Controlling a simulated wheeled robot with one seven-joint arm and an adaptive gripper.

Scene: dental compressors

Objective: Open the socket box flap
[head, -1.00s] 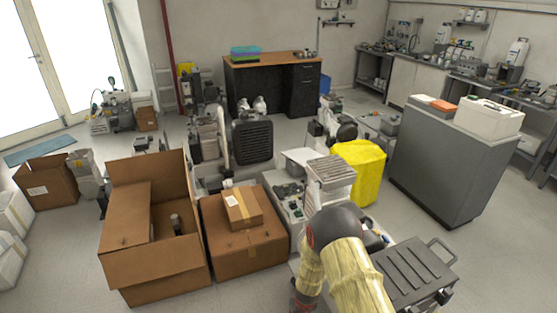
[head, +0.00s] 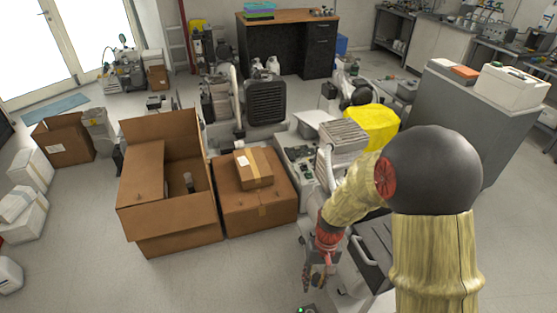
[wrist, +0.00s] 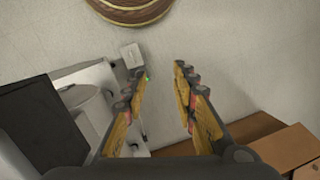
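My gripper (head: 314,280) hangs low beside the compressor units in the head view. In the wrist view its two fingers (wrist: 162,82) are apart with nothing between them. A small pale grey box (wrist: 131,56) with a green spot at its corner lies just beyond the left fingertip; it may be the socket box. A small item with green on it (head: 306,310) is cut off by the bottom edge of the head view, below my gripper. I cannot make out a flap or its state in either view.
An open cardboard box (head: 168,220) and a closed carton (head: 254,205) with a smaller box (head: 253,168) on top stand left of my arm. A yellow-covered item (head: 372,127) and a grey cabinet (head: 462,130) are behind it.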

